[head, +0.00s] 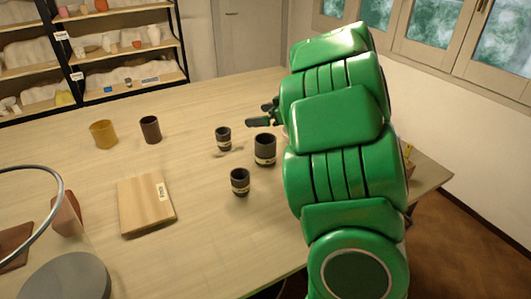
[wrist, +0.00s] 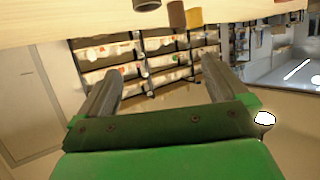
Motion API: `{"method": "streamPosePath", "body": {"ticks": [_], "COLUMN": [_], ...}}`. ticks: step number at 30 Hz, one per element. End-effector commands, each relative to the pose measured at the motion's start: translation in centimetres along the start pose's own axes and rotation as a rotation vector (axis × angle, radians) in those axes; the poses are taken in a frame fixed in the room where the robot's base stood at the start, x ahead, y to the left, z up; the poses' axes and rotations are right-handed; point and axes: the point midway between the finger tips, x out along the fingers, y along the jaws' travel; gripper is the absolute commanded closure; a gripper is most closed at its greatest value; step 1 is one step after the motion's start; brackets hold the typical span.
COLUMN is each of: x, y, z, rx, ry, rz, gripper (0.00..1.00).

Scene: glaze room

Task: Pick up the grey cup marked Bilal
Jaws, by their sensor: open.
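Three dark grey cups with pale label bands stand upright on the table in the head view: a small one (head: 223,138) at the back, a larger one (head: 265,149) at the right, and a small one (head: 240,182) nearer the front. The writing on the bands is too small to read, so I cannot tell which is marked Bilal. My gripper (head: 262,116) is open and empty, beyond the larger cup and partly hidden by my green arm. In the wrist view my gripper's fingers (wrist: 161,67) are spread with nothing between them. A dark cup (wrist: 146,5) is cut off at the top edge.
On the table (head: 75,165) stand a mustard cup (head: 103,135) and a dark brown cup (head: 150,130). A labelled wooden board (head: 146,208) lies nearer. A grey disc (head: 65,279) is at front left. Shelves (head: 130,60) stand behind. The table's back middle is clear.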

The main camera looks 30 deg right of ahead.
Motion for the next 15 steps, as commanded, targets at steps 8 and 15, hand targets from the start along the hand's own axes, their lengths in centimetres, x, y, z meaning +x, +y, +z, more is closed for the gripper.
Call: {"method": "streamPosePath", "body": {"ticks": [8, 15], "x": [-4.1, -4.7], "y": [1.0, 1.3], "z": [1.9, 3.9], "rx": [0.031, 0.041], "ry": [-0.006, -0.006], "rz": [0.094, 0.120], "gripper": [0.00, 0.00]}}
